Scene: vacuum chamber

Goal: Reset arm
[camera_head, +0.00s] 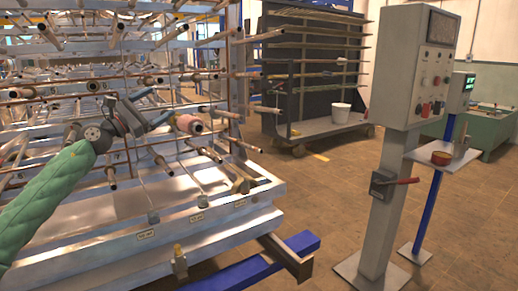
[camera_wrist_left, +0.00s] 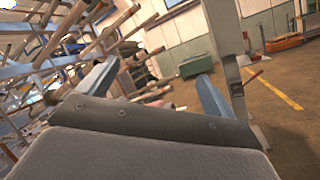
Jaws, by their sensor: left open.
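My left arm (camera_head: 50,195), in a green sleeve, reaches in from the left in the head view. Its gripper (camera_head: 153,107) is in front of the metal rack (camera_head: 225,205), among the rack's tubes. The two blue fingers stand apart, and I see nothing between them. In the left wrist view the gripper (camera_wrist_left: 156,85) also shows its blue fingers apart, with a grey edge in the foreground. A tube with a pinkish end (camera_head: 189,124) shows close to the fingertips in the head view; I cannot tell whether they touch. My right gripper is not in view.
A grey control post (camera_head: 420,65) with buttons and a red-handled switch (camera_head: 395,181) stands at the right. A small shelf (camera_head: 447,160) is beside it. A blue beam (camera_head: 235,279) juts out low. The tiled floor between is clear.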

